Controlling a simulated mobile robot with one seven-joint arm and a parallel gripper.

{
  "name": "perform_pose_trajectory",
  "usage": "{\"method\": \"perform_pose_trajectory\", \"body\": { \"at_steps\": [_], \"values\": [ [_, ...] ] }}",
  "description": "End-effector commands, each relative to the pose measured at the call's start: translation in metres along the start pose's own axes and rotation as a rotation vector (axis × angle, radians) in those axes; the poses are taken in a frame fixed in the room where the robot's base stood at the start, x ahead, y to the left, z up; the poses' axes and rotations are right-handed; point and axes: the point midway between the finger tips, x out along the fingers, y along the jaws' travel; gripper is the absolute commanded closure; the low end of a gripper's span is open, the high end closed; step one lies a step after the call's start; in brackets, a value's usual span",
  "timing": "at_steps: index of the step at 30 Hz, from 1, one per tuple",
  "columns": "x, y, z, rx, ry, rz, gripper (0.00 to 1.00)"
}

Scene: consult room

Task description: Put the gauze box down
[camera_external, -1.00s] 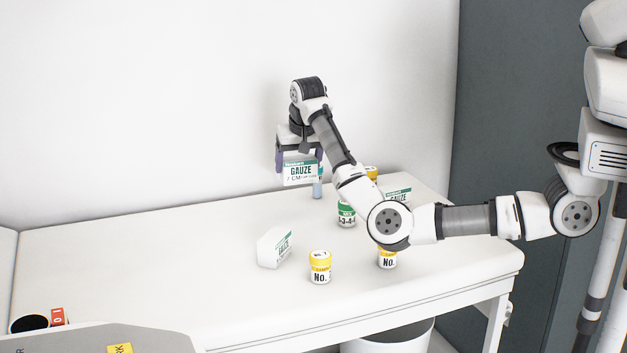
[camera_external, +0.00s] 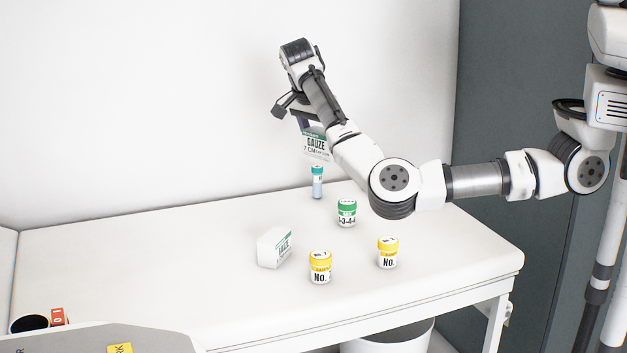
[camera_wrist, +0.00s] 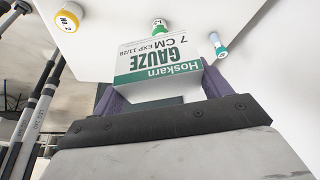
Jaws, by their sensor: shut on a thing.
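A white and green gauze box (camera_external: 317,144) is held in my gripper (camera_external: 308,124), up in the air above the back of the white table (camera_external: 150,250). In the wrist view the gauze box (camera_wrist: 160,62) sits between the purple fingers of my gripper (camera_wrist: 158,92), its label upside down. My arm partly hides the box in the external view. A second white gauze box (camera_external: 274,247) rests on the table, left of the middle.
A teal-capped vial (camera_external: 317,182) stands below the held box. A green-lidded jar (camera_external: 347,213) and two yellow-lidded jars (camera_external: 320,267) (camera_external: 388,253) stand nearby. The left part of the table is clear. A wall (camera_external: 150,100) rises behind.

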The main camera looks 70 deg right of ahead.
Motion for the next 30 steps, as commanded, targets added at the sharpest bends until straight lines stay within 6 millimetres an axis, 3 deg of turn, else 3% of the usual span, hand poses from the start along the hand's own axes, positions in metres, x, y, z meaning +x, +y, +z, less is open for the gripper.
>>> {"method": "perform_pose_trajectory", "body": {
  "at_steps": [1, 6, 11, 14, 25, 30],
  "values": [
    [-0.008, 0.013, 0.001, 0.082, -0.004, 0.036, 0.46],
    [-0.005, 0.046, 0.006, 0.312, -0.003, 0.130, 0.46],
    [0.002, 0.060, 0.009, 0.410, -0.001, 0.171, 0.46],
    [0.017, 0.063, 0.015, 0.426, 0.003, 0.177, 0.46],
    [0.106, 0.063, 0.052, 0.422, 0.003, 0.176, 0.46],
    [0.135, 0.062, 0.065, 0.421, 0.000, 0.175, 0.46]
  ]
}}
